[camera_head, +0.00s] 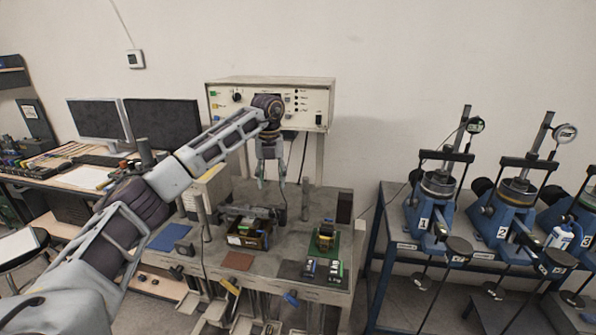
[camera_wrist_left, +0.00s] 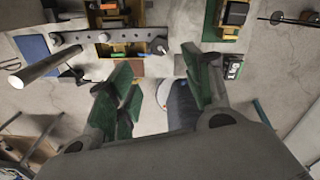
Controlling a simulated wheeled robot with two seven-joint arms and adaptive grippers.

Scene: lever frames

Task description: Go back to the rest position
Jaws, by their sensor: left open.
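My left gripper (camera_head: 271,172) hangs above the grey workbench, pointing down, in front of the beige control box. In the left wrist view its green-padded fingers (camera_wrist_left: 165,92) are apart with nothing held between them. My left arm reaches in from the left side of the head view. My right gripper does not show in either view.
The workbench (camera_head: 238,283) carries a parts box (camera_head: 246,234), a blue mat (camera_head: 170,237) and a green fixture (camera_head: 325,238). The control box (camera_head: 318,95) stands behind. Blue lever presses (camera_head: 425,210) stand on a stand at right; monitors (camera_head: 163,124) are at left.

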